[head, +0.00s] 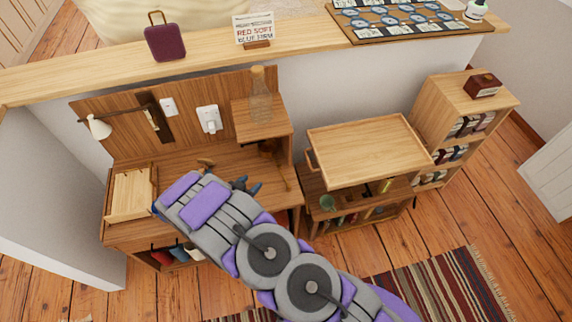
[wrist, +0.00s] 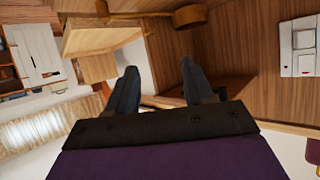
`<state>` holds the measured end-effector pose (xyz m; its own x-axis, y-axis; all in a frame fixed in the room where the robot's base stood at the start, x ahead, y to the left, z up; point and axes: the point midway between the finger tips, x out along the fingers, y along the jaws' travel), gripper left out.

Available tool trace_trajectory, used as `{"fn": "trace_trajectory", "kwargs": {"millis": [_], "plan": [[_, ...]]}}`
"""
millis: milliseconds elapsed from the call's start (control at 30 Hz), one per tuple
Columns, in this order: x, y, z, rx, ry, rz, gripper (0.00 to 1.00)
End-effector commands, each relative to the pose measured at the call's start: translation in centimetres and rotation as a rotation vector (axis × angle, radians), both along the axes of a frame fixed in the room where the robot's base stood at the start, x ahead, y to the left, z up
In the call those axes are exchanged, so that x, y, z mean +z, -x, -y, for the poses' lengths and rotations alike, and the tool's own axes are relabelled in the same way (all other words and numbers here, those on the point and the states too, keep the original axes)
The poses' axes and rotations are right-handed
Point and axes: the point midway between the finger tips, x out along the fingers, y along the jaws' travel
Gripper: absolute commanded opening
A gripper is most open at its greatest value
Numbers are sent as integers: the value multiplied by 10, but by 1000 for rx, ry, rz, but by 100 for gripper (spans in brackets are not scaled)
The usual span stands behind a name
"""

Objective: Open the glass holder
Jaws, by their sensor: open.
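I cannot tell for sure which thing is the glass holder. A clear glass bottle (head: 260,95) stands on a raised wooden shelf box (head: 262,118) at the right end of the desk. A dark brown rounded item (head: 267,147) sits under that shelf, partly hidden. My gripper (head: 247,186) is above the desk, left of and below the shelf box in the head view. In the wrist view my gripper (wrist: 158,80) has its two dark fingers apart, with nothing seen held. Beyond them is a wooden bar (wrist: 130,18) with a dark rounded end (wrist: 190,16).
The desk (head: 225,165) carries a pale wooden box (head: 131,194) at left. A lamp (head: 98,127) and white switches (head: 209,119) are on the back panel. A tray-topped cart (head: 365,145) and a shelf unit (head: 455,100) stand at right. A striped rug (head: 440,290) lies in front.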

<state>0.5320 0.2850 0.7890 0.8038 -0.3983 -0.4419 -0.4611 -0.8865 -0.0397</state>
Motion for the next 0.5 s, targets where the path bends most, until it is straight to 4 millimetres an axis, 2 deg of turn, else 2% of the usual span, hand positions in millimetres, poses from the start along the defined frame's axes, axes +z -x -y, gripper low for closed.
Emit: {"fn": "trace_trajectory", "kwargs": {"millis": [100, 233, 367, 500], "plan": [[-9, 10, 4, -18, 52, 28, 52], [-13, 10, 8, -29, 67, 38, 52], [-18, -1, 14, -31, 66, 40, 52], [-27, -21, 27, -33, 63, 39, 52]]}}
